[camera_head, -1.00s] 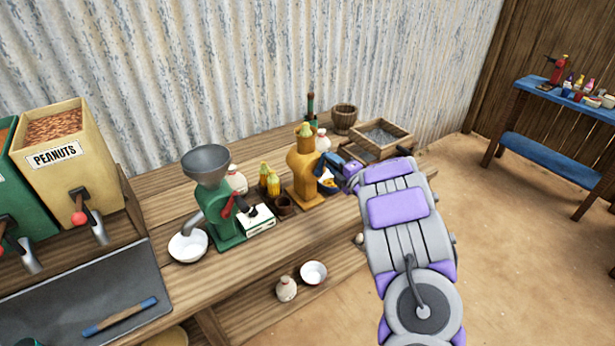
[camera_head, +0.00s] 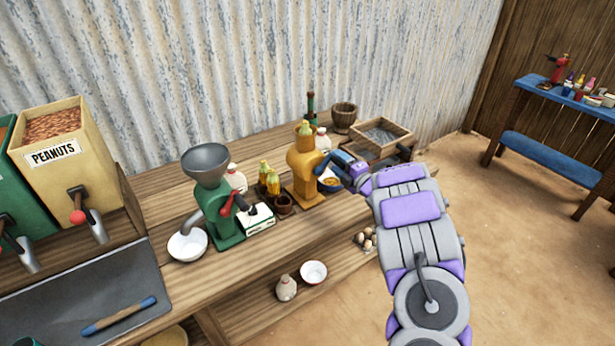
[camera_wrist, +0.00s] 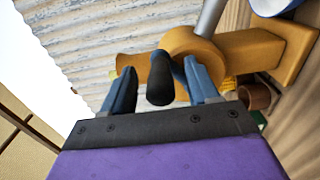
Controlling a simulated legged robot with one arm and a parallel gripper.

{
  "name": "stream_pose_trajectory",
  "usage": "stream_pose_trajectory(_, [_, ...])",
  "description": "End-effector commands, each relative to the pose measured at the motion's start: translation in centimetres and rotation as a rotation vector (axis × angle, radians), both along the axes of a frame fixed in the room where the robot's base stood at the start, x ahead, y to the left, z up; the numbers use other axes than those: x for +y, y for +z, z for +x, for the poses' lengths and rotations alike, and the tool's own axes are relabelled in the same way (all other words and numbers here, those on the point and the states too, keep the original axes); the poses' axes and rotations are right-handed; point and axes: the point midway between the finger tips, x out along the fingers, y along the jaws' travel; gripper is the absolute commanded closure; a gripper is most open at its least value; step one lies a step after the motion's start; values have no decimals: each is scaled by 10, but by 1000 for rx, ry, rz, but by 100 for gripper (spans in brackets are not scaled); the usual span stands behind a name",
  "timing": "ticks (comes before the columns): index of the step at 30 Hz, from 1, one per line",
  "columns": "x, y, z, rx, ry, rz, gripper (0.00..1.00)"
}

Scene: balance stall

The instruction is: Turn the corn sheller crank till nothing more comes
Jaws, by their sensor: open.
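The yellow corn sheller (camera_head: 302,180) stands upright on the wooden bench, with a corn cob (camera_head: 305,128) in its top. In the wrist view the yellow sheller (camera_wrist: 245,50) lies beyond my fingers, with its black crank handle (camera_wrist: 160,85) pointing toward me. My gripper (camera_wrist: 159,68) is open, with one blue finger on each side of the handle; I cannot tell whether either touches it. In the head view my gripper (camera_head: 328,165) is at the sheller's right side and hides the crank.
A green grinder (camera_head: 220,215) and small wooden holder with cobs (camera_head: 270,186) stand to the left. A wooden sieve tray (camera_head: 381,137) and brown mortar (camera_head: 343,118) are behind. The floor at right is clear.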

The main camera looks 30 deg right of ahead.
Motion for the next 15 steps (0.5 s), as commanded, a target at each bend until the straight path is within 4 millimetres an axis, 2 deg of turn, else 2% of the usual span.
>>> stream_pose_trajectory(5, [-1,0,-3,0,-1,0,40])
stream_pose_trajectory(15, [-3,-1,-31,0,-2,0,40])
